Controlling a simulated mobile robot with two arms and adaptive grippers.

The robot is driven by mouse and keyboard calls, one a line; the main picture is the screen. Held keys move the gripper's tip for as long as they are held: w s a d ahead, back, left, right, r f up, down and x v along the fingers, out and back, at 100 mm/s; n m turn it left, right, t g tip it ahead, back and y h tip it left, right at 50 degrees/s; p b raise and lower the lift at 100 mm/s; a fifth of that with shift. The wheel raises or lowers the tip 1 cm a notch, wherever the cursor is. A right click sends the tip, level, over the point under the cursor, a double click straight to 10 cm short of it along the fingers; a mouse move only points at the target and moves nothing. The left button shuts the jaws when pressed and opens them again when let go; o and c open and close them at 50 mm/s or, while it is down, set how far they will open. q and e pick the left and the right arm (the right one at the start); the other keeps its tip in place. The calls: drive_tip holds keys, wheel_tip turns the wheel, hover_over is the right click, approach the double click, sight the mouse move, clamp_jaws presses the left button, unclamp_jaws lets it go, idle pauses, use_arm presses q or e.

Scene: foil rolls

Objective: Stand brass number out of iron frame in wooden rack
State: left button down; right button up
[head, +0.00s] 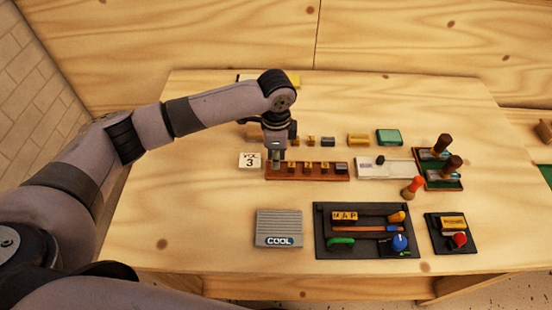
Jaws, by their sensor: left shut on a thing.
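The long brown wooden rack (308,178) lies left of the table's middle. Several small brass-coloured pieces (308,167) stand along it, with a dark piece at its right end. My left gripper (276,163) points down at the rack's left end. It is shut on a small piece, likely a brass number, which the fingers mostly hide. I cannot tell whether that piece touches the rack. A dark holder with brass-coloured character blocks (344,216), possibly the iron frame, lies in the black tray (322,245) at the front. My right gripper is not in view.
A white card marked 3 (249,160) lies left of the rack. A grey COOL box (279,228) is in front. Right of the rack are a pale tray (371,172) and a dark stand with wooden-handled stamps (437,183). Small blocks lie behind. The table's left front is clear.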

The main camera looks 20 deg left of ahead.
use_arm(q)
drive_tip(key=shift+f, duration=0.85)
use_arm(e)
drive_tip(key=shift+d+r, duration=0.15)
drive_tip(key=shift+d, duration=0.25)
use_arm(q)
drive_tip(key=shift+f, duration=0.15)
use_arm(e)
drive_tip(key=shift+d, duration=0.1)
use_arm(q)
drive_tip(key=c, duration=1.5)
unclamp_jaws()
drive_tip(key=shift+c, duration=0.2)
